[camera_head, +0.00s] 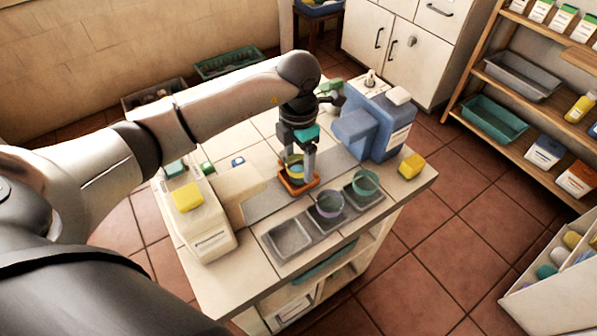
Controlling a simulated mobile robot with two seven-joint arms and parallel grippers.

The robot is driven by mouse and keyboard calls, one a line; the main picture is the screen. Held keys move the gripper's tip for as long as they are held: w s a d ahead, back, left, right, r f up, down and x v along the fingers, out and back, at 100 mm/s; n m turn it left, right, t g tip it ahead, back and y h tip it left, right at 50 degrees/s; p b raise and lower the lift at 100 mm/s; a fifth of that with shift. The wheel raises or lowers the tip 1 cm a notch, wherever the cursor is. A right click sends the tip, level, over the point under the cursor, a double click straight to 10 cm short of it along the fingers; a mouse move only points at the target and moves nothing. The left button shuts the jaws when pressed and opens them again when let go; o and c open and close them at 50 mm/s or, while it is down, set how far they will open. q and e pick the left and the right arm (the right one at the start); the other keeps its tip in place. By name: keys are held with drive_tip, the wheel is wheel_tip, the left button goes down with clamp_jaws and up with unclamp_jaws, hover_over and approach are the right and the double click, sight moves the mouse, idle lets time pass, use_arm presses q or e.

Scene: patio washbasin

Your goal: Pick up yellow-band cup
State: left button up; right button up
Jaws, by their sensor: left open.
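The yellow-band cup (293,168) stands on a small orange tray (299,188) on the tiled counter; part of it is hidden by my gripper. My left gripper (299,170) points straight down over it, with its fingers low around the cup. The jaws are open. One finger shows clearly on the cup's right side; the other is mostly hidden, so contact cannot be told. My right gripper is out of view.
A purple-banded cup (329,204) and a green cup (365,182) stand in grey trays; the tray at left (287,239) is empty. A blue machine (375,125) stands close behind right, with a yellow sponge (411,165) beside it. A cream box-shaped unit (197,225) stands left.

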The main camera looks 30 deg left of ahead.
use_arm(q)
drive_tip(key=shift+f, duration=0.6)
drive_tip(key=shift+r, duration=0.1)
drive_tip(key=c, duration=1.1)
